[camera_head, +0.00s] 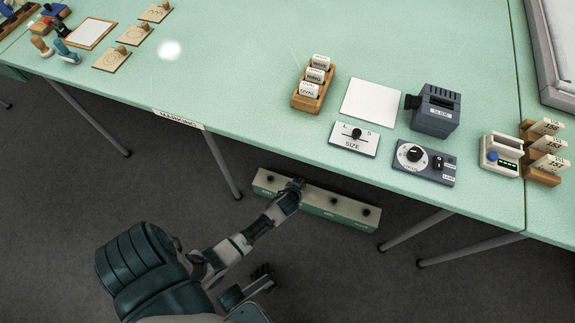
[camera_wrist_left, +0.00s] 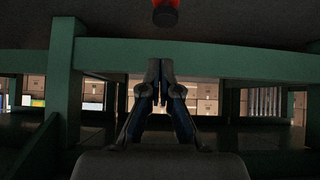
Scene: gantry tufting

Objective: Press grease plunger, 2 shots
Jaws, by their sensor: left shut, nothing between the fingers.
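A long pale box (camera_head: 315,203) with a green front and several dark round knobs along its top stands low under the table's front edge. My left gripper (camera_head: 297,184) is over the left half of this box, between the leftmost knob (camera_head: 270,179) and a middle knob (camera_head: 334,200). Its fingers hide what is directly beneath; I cannot tell if they touch a plunger. In the left wrist view the fingers (camera_wrist_left: 160,64) are shut and empty, in front of a green beam (camera_wrist_left: 215,66). A dark part (camera_head: 262,275), possibly my right gripper, shows near the bottom; its jaws are unclear.
The mint table (camera_head: 240,95) is above and behind the box. It carries a SIZE slider plate (camera_head: 354,138), a dial panel (camera_head: 423,162) and a dark blue device (camera_head: 436,110). Table legs (camera_head: 222,165) stand nearby. A red-ended part (camera_wrist_left: 165,13) hangs at the wrist view's top.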

